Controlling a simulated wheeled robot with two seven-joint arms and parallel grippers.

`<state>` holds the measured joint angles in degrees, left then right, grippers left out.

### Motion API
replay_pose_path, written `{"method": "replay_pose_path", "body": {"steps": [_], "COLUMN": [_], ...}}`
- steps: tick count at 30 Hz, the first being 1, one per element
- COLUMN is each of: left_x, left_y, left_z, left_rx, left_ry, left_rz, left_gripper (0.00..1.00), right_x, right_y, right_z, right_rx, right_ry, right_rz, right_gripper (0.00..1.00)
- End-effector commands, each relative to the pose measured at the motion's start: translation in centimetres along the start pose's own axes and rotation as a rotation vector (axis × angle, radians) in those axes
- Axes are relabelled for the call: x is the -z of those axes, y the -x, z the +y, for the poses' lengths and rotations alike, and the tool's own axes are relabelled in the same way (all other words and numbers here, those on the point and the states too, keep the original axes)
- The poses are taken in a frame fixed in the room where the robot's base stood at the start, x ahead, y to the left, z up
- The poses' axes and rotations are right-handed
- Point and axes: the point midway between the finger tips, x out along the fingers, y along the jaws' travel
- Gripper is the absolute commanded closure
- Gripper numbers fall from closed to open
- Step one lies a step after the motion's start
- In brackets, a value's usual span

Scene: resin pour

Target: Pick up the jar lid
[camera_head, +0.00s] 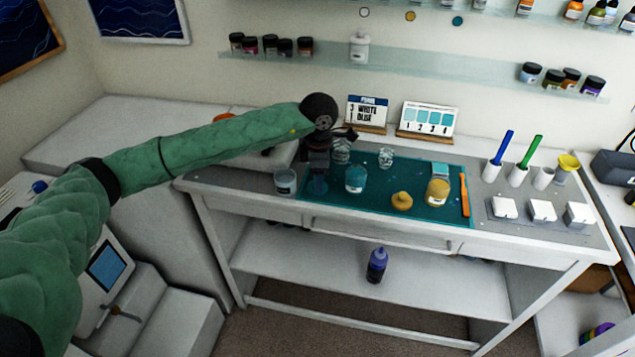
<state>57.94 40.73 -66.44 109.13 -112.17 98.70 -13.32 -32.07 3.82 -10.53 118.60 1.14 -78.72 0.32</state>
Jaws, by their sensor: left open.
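A tan, round, knobbed piece that looks like the jar lid (402,202) lies on the teal mat (335,212) near its front edge. A jar with yellowish contents (438,191) stands just right of it, apart from it. My right gripper is out of view.
A cup of teal liquid (355,180) stands between my left gripper and the lid. A grey cup (285,182) is left of the gripper, and clear glasses (386,157) stand behind. An orange stick (464,195) and white blocks (542,210) lie to the right.

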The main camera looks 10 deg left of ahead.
Motion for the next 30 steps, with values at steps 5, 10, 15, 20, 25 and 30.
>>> {"method": "replay_pose_path", "body": {"steps": [5,10,15,20,25,30], "left_x": [0.03,0.02,0.02,0.02,0.03,0.02], "left_y": [-0.5,-0.52,-0.5,-0.5,-0.49,-0.4], "left_z": [-0.01,-0.01,-0.01,-0.01,-0.01,0.0], "left_rx": [0.0,0.0,0.0,0.0,0.0,0.0], "left_ry": [0.0,0.0,0.0,0.0,0.0,0.0], "left_rz": [0.001,0.001,0.001,0.001,0.001,0.0], "left_gripper": [0.51,0.51,0.8,0.98,0.99,0.99], "right_x": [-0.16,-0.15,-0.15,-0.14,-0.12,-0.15], "right_y": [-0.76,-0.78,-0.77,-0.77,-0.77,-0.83], "right_z": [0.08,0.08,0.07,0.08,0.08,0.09], "right_rx": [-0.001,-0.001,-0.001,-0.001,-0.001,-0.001], "right_ry": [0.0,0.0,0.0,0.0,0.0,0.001], "right_rz": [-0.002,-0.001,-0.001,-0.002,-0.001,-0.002], "right_gripper": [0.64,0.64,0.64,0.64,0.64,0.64]}}
